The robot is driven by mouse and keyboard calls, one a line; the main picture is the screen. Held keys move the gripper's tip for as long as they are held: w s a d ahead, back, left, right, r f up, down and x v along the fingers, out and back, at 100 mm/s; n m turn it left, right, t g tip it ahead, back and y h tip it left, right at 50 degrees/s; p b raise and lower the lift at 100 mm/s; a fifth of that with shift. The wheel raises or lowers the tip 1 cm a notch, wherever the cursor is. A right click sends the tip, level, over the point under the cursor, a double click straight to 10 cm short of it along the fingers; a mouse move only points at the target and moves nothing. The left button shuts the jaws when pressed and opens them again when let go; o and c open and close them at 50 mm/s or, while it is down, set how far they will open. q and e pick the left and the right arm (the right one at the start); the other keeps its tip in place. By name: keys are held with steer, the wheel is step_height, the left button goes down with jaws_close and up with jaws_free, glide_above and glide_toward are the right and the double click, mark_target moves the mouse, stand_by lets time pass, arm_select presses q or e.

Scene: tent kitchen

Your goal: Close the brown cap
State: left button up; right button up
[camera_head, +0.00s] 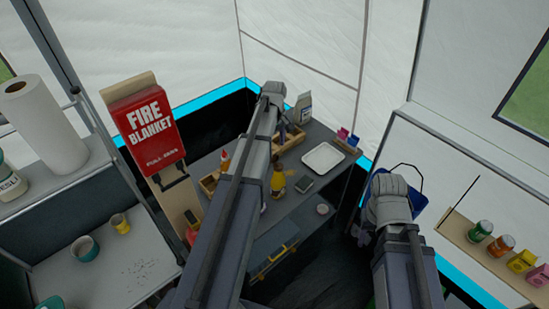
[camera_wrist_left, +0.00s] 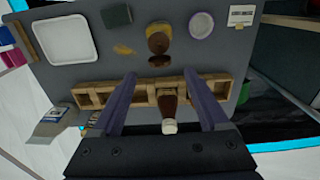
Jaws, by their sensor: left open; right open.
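A bottle with a yellowish body and brown top (camera_head: 278,182) stands on the dark counter, right of my left arm. In the left wrist view the bottle (camera_wrist_left: 158,36) is seen from above. A dark brown round cap (camera_wrist_left: 159,61) shows beside its top, toward the wooden rack; I cannot tell whether they are joined. My left gripper (camera_wrist_left: 160,82) is open and empty, above the rack and apart from the bottle.
A wooden rack (camera_wrist_left: 88,99) holds a brown bottle with a white cap (camera_wrist_left: 169,127) between my left fingers' outlines. A white tray (camera_head: 323,158), a dark block (camera_head: 304,185) and a round white item (camera_head: 322,209) are near the bottle. A blue bin (camera_head: 416,200) stands behind my right arm.

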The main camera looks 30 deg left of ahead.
mark_target(275, 155)
arm_select(q)
step_height(275, 155, down, 6)
steer(key=b, duration=0.5)
steer(key=shift+c, duration=0.4)
jaws_close()
